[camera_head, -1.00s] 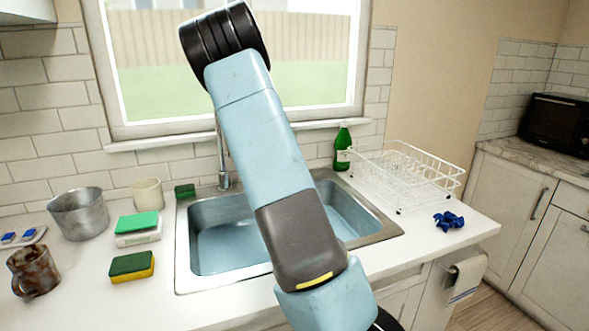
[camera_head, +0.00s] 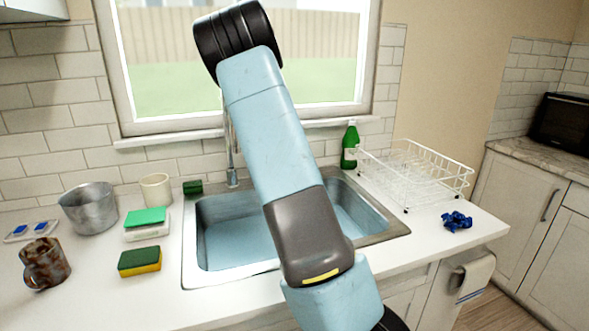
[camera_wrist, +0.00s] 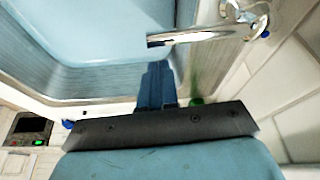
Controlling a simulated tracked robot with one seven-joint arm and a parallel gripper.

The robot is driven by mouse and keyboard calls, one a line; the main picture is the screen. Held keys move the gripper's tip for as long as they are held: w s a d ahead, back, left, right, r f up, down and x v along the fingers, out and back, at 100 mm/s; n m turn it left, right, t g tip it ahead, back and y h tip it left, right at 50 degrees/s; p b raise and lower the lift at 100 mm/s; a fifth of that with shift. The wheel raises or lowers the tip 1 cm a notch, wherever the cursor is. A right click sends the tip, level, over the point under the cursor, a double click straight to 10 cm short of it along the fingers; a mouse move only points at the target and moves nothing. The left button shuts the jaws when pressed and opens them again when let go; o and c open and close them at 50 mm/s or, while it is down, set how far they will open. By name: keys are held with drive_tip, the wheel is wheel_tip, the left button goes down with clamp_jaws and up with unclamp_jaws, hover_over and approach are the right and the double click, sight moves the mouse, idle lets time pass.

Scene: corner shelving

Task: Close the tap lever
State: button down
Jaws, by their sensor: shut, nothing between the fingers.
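The chrome tap (camera_head: 231,165) stands at the back rim of the sink, just left of my arm in the head view. In the wrist view, the tap's spout (camera_wrist: 200,36) reaches left over the sink from a base at upper right. I cannot clearly make out the lever; it may be among the shiny parts near the base. My gripper (camera_wrist: 157,68) is shut and empty, its blue fingers pointing up the picture, below the spout and apart from it. In the head view my arm hides the gripper.
The steel sink (camera_head: 195,270) lies under my arm. A green bottle (camera_head: 349,148) and a white dish rack (camera_head: 415,175) stand to the right. Left are a pot (camera_head: 90,210), mugs and sponges. The window wall is close behind the tap.

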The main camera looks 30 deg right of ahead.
drive_tip(key=d+v, duration=0.2)
drive_tip(key=v, duration=0.7)
drive_tip(key=shift+r, duration=0.65)
drive_tip(key=shift+s+a, duration=0.1)
idle(0.5)
drive_tip(key=s+a+r+n+t+y, duration=0.2)
drive_tip(key=s+a+r+n, duration=0.25)
drive_tip(key=s+a, duration=0.45)
drive_tip(key=s+a+r+n+t+y, duration=0.2)
drive_tip(key=s+a+r+n, duration=0.35)
drive_tip(key=s, duration=0.65)
drive_tip(key=s+a+f+n+t, duration=0.1)
drive_tip(key=s+a+n, duration=0.3)
drive_tip(key=s, duration=0.4)
drive_tip(key=s+a+f+n+t, duration=0.1)
drive_tip(key=s+a+f+n, duration=0.1)
drive_tip(key=s+a+n, duration=0.2)
drive_tip(key=s+a, duration=0.2)
drive_tip(key=s, duration=0.2)
drive_tip(key=shift+s+a+n, duration=0.3)
drive_tip(key=shift+n, duration=0.1)
